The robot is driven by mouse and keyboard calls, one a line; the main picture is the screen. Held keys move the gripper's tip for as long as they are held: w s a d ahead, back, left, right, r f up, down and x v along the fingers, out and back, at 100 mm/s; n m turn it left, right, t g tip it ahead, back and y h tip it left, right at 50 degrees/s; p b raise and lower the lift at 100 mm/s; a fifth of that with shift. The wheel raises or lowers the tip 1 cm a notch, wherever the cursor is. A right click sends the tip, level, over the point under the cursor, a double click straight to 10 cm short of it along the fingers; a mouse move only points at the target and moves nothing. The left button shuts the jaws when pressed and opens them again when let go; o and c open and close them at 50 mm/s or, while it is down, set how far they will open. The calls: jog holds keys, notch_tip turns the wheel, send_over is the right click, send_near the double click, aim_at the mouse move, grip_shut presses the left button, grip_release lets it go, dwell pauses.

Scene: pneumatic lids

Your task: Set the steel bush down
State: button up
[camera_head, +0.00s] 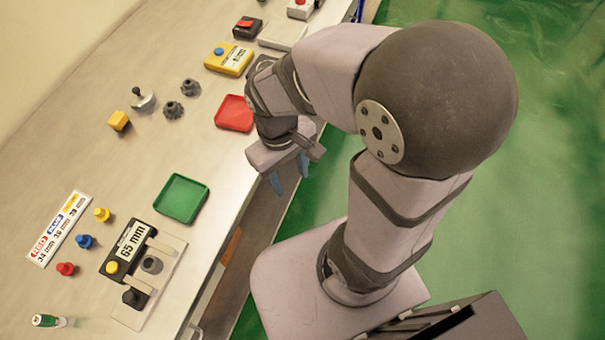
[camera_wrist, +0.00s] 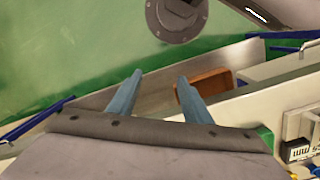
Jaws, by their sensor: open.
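My gripper (camera_head: 289,175) hangs beside the table's front edge, to the right of the green tray in the head view. Its two blue fingers stand apart with nothing between them; they also show in the wrist view (camera_wrist: 160,76). A short grey round piece (camera_head: 152,264), which may be the steel bush, is on the light plate of the 65 mm fixture (camera_head: 174,262), well away from my gripper. I cannot tell for certain that it is the bush. The wrist view does not show it clearly.
A green tray (camera_head: 181,199) and a red tray (camera_head: 234,113) lie near the front edge. Red (camera_head: 66,269), blue (camera_head: 85,241) and yellow (camera_head: 102,214) plugs stand by a label strip (camera_head: 59,228). Dark knobs (camera_head: 173,109) stand farther back. Clear table lies between the trays.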

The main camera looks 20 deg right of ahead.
jog(key=d+m, duration=0.2)
jog(key=s+m, duration=0.1)
jog(key=shift+d+f+t+y, duration=0.25)
jog(key=shift+d+t+y, duration=0.15)
jog(key=shift+r+p, duration=0.25)
jog(key=shift+p, duration=0.05)
